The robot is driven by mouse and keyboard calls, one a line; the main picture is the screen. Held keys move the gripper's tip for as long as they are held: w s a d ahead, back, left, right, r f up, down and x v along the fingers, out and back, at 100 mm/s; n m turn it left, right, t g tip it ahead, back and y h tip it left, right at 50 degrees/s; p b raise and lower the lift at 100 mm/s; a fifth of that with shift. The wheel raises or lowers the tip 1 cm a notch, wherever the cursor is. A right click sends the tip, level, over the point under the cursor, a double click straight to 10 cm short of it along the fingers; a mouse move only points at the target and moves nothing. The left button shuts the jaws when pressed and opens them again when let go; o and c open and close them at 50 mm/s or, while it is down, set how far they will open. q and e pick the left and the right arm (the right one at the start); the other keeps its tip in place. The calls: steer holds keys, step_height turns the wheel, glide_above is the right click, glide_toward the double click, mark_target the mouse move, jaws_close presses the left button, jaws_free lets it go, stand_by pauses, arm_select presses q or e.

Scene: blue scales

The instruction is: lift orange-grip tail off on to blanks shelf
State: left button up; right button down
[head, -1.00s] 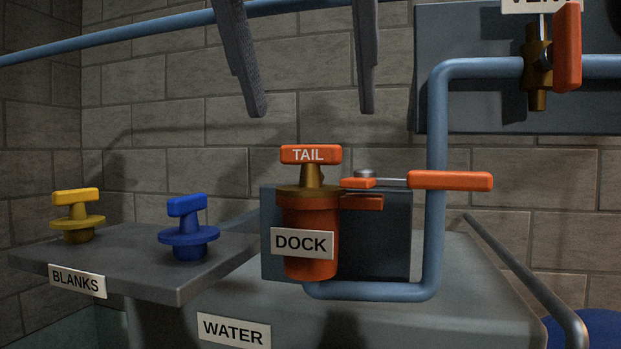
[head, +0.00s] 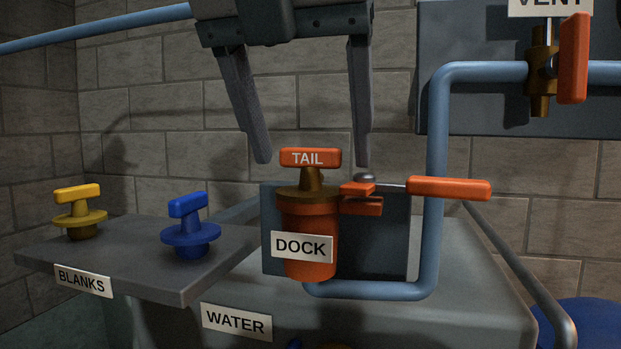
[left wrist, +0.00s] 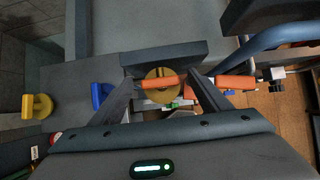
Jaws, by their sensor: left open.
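The orange-grip tail (head: 311,158), lettered TAIL, stands upright in the orange dock (head: 310,261) with its brass flange at the dock's top. It also shows in the left wrist view (left wrist: 161,83), between my fingers. My left gripper (head: 313,163) is open, its two fingers pointing down on either side of the orange grip, and no contact shows. The blanks shelf (head: 130,275) is at the left, with a yellow-grip blank (head: 79,212) and a blue-grip blank (head: 190,228) on it. My right gripper is not in view.
An orange lever (head: 449,188) sticks out right of the dock, beside a blue pipe (head: 437,150). A vent valve with an orange handle (head: 572,60) is at upper right. A sign reading WATER (head: 236,321) is below.

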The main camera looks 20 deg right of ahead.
mark_target(315, 193)
arm_select(q)
steer(key=shift+c, duration=0.3)
jaws_close()
steer(key=shift+r, duration=0.15)
steer(key=shift+r+b, duration=0.5)
steer(key=shift+r, duration=0.15)
steer(key=r, duration=0.1)
steer(key=r+b, duration=0.1)
steer(key=shift+s+d+r, duration=0.25)
steer(key=shift+d+r, duration=0.05)
steer(key=shift+r, duration=0.1)
steer(key=s+d+r, duration=0.6)
steer(key=d, duration=0.2)
steer(key=shift+s+d+r+b, duration=0.25)
steer(key=shift+d+r+b, duration=0.1)
steer(key=shift+d+b, duration=0.05)
